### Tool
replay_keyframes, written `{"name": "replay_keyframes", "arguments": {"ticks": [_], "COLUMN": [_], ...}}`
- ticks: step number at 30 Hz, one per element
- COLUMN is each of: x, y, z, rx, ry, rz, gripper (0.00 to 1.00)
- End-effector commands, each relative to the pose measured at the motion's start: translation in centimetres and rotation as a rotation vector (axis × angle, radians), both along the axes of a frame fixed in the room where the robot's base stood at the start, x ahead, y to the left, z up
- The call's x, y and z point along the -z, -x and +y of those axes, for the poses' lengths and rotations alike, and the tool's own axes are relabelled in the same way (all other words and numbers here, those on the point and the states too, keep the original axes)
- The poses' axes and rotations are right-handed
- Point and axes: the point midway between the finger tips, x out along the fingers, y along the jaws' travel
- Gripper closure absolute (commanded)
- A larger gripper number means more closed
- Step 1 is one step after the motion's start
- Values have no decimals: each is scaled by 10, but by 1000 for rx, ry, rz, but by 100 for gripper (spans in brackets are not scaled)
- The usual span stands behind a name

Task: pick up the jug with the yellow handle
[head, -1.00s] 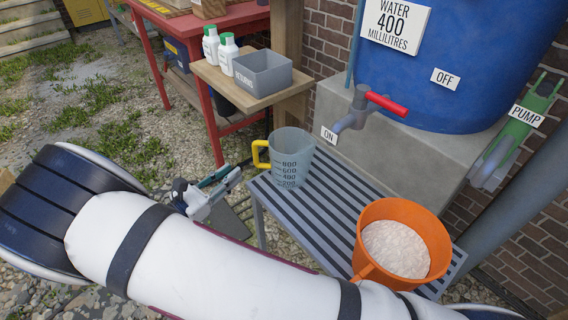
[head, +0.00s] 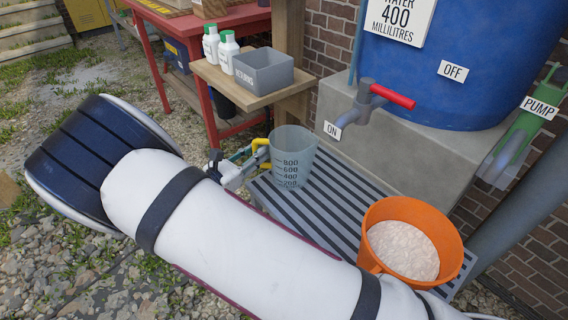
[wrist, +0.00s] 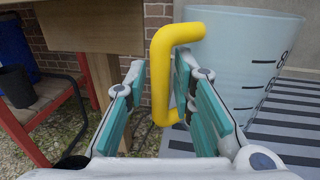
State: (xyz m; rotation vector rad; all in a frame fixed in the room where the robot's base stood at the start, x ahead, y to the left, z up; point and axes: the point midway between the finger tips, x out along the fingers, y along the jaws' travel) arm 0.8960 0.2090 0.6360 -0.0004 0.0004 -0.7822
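The jug (head: 296,158) is a clear grey-blue measuring jug with black marks, standing upright on the slatted grey stand. Its yellow handle (head: 259,145) points left. My gripper (head: 246,158) is at the handle, partly hidden by it and my arm. In the wrist view the handle's upright bar (wrist: 160,85) lies between the two teal fingers of my gripper (wrist: 160,68). The right finger is between the bar and the jug wall (wrist: 245,65). The left finger is apart from the bar, with a visible gap, so the gripper is open.
An orange bucket of pale powder (head: 456,247) stands on the slatted stand (head: 318,222), right of the jug. A tap with a red lever (head: 392,97) juts from the blue water tank (head: 455,95) above. A wooden shelf (head: 255,99) holds a grey box and bottles.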

Motion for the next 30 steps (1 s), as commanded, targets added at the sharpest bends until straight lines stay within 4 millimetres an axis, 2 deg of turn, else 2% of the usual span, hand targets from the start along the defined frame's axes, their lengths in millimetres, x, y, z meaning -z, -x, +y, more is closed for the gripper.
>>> {"name": "replay_keyframes", "arguments": {"ticks": [3,6,22,26,30], "x": [-1,-1,-3,-11,-28], "y": [0,0,0,0,0], "z": [0,0,0,1,1], "rx": [0,0,0,0,0], "ry": [0,0,0,0,-1], "rz": [0,0,-1,-1,-3], "gripper": [77,100,100,100,100]}}
